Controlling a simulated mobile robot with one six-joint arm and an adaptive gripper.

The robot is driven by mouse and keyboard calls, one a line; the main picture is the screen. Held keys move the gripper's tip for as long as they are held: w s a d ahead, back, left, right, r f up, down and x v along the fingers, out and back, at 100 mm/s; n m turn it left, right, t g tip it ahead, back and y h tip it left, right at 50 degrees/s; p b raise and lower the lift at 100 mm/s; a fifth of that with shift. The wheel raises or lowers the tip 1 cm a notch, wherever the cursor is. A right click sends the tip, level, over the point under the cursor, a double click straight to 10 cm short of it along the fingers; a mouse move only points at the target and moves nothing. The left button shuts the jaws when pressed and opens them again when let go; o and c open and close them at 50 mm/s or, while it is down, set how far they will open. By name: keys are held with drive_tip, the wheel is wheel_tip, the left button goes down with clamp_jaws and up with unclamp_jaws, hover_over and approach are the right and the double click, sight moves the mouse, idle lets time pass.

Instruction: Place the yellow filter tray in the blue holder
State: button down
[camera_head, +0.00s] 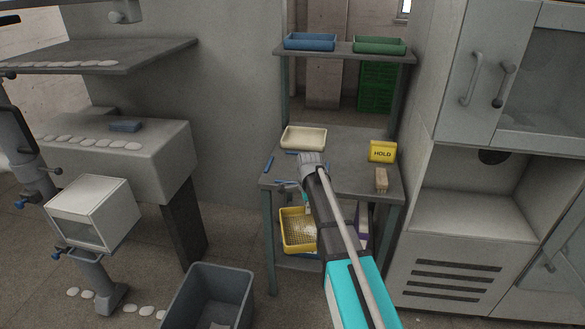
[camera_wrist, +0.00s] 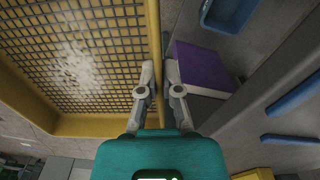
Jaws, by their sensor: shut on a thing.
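The yellow filter tray (camera_wrist: 86,127), with a dark mesh floor and a whitish dusty patch, fills the left of the wrist view. My gripper (camera_wrist: 158,72) is shut on its rim. In the head view the tray (camera_head: 284,232) hangs tilted at the front of the table, below the tabletop, partly behind my arm; the gripper tips are hard to make out there. A blue tray (camera_head: 310,41) stands on the upper shelf at the left, and a small blue edge shows below the yellow tray. I cannot tell which blue thing is the holder.
The table (camera_head: 345,176) carries a cream tray (camera_head: 303,138), blue sticks, a yellow HOLD sign (camera_head: 382,151) and a brush-like block (camera_head: 381,179). A green tray (camera_head: 379,45) is on the upper shelf. A purple box (camera_wrist: 203,66) is close right of my fingers. A grey bin (camera_head: 209,298) stands on the floor.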

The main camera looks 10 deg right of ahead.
drive_tip(key=shift+s+d+r, duration=0.15)
idle(0.3)
